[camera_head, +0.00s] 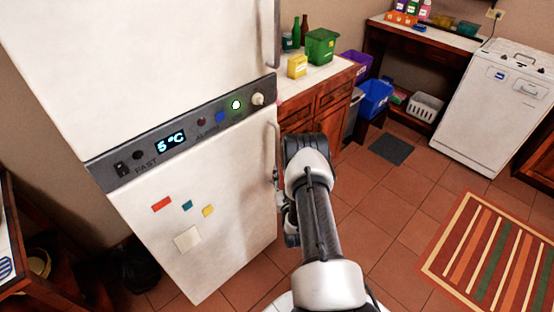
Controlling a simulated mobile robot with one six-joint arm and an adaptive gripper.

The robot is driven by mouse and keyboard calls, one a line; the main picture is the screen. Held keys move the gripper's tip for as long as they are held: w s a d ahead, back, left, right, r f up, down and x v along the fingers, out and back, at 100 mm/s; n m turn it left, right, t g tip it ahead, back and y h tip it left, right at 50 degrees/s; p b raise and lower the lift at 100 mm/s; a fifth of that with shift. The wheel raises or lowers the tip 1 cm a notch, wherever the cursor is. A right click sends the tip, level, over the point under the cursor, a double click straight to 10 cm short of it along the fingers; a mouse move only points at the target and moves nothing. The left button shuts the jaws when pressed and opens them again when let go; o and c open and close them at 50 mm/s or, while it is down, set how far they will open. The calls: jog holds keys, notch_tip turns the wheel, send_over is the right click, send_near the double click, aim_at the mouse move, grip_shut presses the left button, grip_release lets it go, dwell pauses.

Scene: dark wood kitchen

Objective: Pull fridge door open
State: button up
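The white fridge (130,65) stands at the left in the head view, with an upper door, a dark control panel (185,132) reading 5°C, and a lower door (235,190). Both doors look closed. A vertical handle (276,35) is on the upper door's right edge. Another handle (274,142) is on the lower door's right edge. My gripper (277,182) is at the lower part of that lower handle, beside the door edge. My own arm hides much of the gripper, so I cannot tell whether its fingers are open or closed on the handle.
Wooden cabinets (318,104) with a white counter stand behind my arm, to the right of the fridge. A white dishwasher-like appliance (490,110) stands farther right. A striped rug (490,255) lies on the tiled floor. Open floor (395,200) lies right of my arm.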

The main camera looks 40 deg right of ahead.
aim_at(278, 158)
jog(key=b+x, duration=0.2)
jog(key=x, duration=0.7)
jog(key=shift+w, duration=0.1)
jog(key=shift+c, duration=0.4)
grip_shut()
